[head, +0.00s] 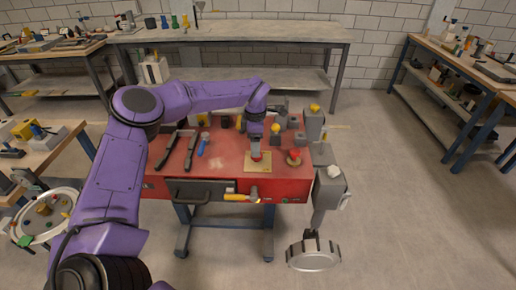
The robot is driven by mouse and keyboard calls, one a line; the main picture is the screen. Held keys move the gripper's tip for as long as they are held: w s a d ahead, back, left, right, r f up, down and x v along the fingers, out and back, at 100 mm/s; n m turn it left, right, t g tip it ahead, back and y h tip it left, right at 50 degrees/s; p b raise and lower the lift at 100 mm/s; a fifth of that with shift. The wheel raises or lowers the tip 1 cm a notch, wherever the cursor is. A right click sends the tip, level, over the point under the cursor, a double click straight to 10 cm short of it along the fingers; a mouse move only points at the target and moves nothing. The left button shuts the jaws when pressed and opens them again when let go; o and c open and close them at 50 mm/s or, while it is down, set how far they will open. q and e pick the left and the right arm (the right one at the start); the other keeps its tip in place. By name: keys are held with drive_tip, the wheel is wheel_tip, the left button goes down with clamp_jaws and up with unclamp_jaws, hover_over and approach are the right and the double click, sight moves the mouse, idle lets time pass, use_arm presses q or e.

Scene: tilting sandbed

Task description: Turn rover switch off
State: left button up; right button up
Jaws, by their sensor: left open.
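The red bench (225,180) stands in front of me. A yellowish square plate (249,168) with a small red part (257,156) lies near its front edge, right of centre. This may be the switch, but its on or off position is too small to tell. A red knob (294,156) stands on the bench just right of the plate. My left gripper (256,151) is open and points down over the plate at the red part, hiding some of it. I cannot tell whether they touch. My right gripper is not in view.
Dark bars (178,155), a blue-handled tool (203,144) and several small parts lie on the bench. A yellow-handled hammer (241,197) is at its front. A grey jointed leg (327,190) with a metal wheel (314,255) stands at its right. Floor on the right is clear.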

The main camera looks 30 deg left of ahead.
use_arm(q)
drive_tip(key=f, duration=0.4)
drive_tip(key=shift+w+f+p, duration=0.35)
drive_tip(key=shift+s+r, duration=0.1)
drive_tip(key=shift+s, duration=0.05)
drive_tip(key=c, duration=1)
drive_tip(key=shift+c, duration=0.2)
